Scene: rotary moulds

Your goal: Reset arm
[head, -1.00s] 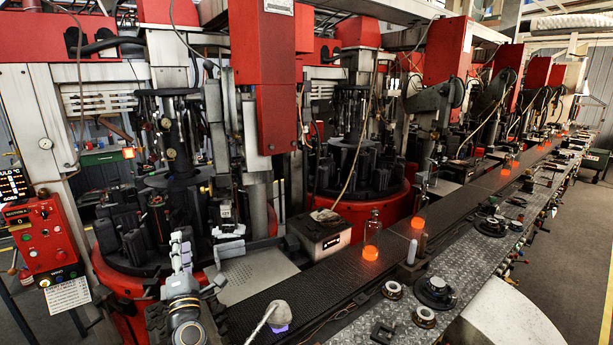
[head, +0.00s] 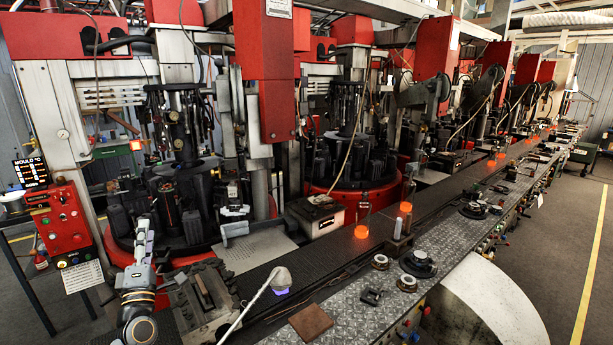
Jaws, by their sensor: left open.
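My left gripper (head: 144,236) is at the lower left of the head view, raised and pointing away from me. It is open, and nothing shows between its fingers. My grey left arm comes up from the bottom edge. A dark metal mould block (head: 203,292) lies just to the right of my gripper and apart from it. The red rotary machine base (head: 122,252) with dark moulds stands behind the gripper. My right gripper is not in view.
A conveyor (head: 330,254) runs away to the right, carrying glowing bottles (head: 362,221). A pale-headed tool with a long handle (head: 281,278) is near the block. A brown plate (head: 311,322) lies on the tread-plate ledge (head: 360,318). A red control box (head: 62,222) stands left.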

